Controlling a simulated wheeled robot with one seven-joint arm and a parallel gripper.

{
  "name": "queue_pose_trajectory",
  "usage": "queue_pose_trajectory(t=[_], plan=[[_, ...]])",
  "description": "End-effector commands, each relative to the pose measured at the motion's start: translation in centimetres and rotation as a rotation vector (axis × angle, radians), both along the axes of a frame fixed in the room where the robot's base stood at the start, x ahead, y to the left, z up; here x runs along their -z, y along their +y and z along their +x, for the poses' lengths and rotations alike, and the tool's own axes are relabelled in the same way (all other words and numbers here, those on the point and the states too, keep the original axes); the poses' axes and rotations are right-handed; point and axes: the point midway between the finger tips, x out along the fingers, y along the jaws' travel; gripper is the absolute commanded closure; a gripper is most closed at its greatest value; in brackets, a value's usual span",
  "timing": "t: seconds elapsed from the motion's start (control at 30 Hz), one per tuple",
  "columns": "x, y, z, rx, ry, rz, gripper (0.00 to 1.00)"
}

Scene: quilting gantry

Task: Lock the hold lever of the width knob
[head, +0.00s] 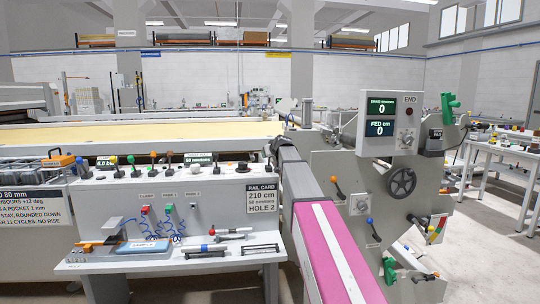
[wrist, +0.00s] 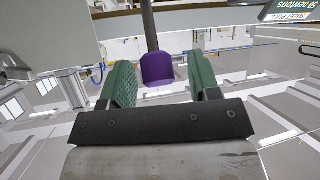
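In the wrist view my gripper (wrist: 161,66) is open, with a green pad on each finger. A purple lever end (wrist: 157,69) on a dark stem shows between the fingertips, with a gap on both sides. I cannot tell whether it is fully between the pads or just beyond them. It is the only purple handle in view, and the frames do not confirm that it is the hold lever. No width knob can be made out by label. In the head view my pink and grey arm hides the console's right end; the gripper and purple lever cannot be made out there.
The white console (head: 160,195) carries a row of coloured levers, small displays and a rail card (head: 262,198). A shelf (head: 170,262) with tools juts out below. Right of my arm stands a grey end plate (head: 335,172) with a handwheel (head: 402,182) and more levers. Floor shows at far right.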

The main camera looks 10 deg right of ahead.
Motion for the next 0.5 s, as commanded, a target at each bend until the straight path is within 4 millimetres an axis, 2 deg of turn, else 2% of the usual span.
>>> queue_pose_trajectory(t=[0.27,0.5], plan=[[-0.6,-0.3,-1.3,0.000,-0.002,-0.001,0.44],[-2.3,-1.0,-4.9,0.000,-0.002,-0.001,0.44]])
